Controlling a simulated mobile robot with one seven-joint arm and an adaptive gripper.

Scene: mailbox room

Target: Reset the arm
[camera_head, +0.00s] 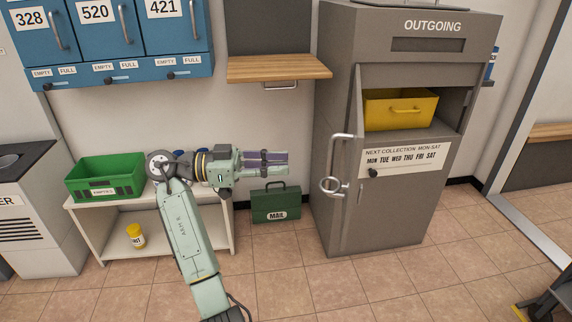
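My arm (188,240) rises from the bottom of the view, bends at a dark elbow joint and reaches to the right. My gripper (282,162) points right, in front of the bare wall. A green MAIL case (276,206) stands on the floor beyond and below the gripper.
The grey OUTGOING cabinet (385,215) stands to the right, its upper compartment open on a yellow bin (401,110). A wooden shelf (279,68) juts out above the gripper. A green crate (105,177) and yellow jar (136,236) sit on a white stand (178,244) at left.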

